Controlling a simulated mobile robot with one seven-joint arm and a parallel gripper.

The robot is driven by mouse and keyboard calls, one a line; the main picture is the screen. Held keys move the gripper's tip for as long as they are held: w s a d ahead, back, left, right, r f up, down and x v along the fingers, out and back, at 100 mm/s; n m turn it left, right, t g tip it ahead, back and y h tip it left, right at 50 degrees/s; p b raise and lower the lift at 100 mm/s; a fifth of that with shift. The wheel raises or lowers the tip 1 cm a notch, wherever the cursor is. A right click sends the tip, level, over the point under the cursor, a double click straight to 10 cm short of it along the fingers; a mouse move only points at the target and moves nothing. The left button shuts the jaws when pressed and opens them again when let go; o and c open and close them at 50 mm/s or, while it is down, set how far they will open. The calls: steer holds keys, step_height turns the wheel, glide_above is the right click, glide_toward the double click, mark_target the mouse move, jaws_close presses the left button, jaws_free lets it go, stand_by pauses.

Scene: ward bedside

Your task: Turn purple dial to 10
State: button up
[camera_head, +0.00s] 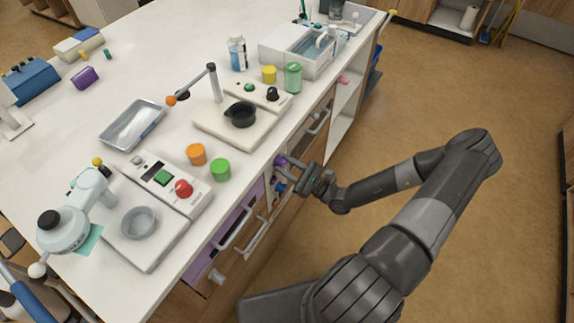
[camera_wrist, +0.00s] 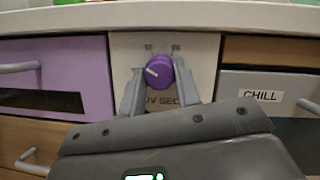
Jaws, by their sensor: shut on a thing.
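The purple dial (camera_wrist: 158,71) sits on a pale panel (camera_wrist: 190,44) in the front of the counter. In the wrist view it has a white pointer line aimed to the left and slightly up. Small marks show above it, one like "10" at upper left and one at upper right, hard to read. The lettering below reads "UV SEC", partly hidden by my gripper. My gripper (camera_wrist: 160,88) has one finger on each side of the dial and is shut on it. In the head view the dial (camera_head: 280,161) shows small at my gripper (camera_head: 287,174).
A purple drawer front (camera_wrist: 75,58) lies left of the panel, and a drawer labelled "CHILL" (camera_wrist: 262,95) lies right. Drawer handles (camera_head: 240,229) stick out nearby. The white counter (camera_head: 170,60) above holds instruments and jars. The floor (camera_head: 480,90) at right is clear.

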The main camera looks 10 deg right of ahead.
steer(key=m+t+h, duration=0.1)
steer(key=m, duration=0.1)
steer(key=m+t+h, duration=0.1)
steer(key=m, duration=0.2)
steer(key=m+t+h, duration=0.1)
steer(key=m, duration=0.2)
steer(key=shift+s+a, duration=0.1)
steer(key=shift+m, duration=0.4)
steer(key=o, duration=1)
steer(key=v, duration=1)
steer(key=shift+s+f, duration=0.2)
steer(key=shift+s, duration=0.15)
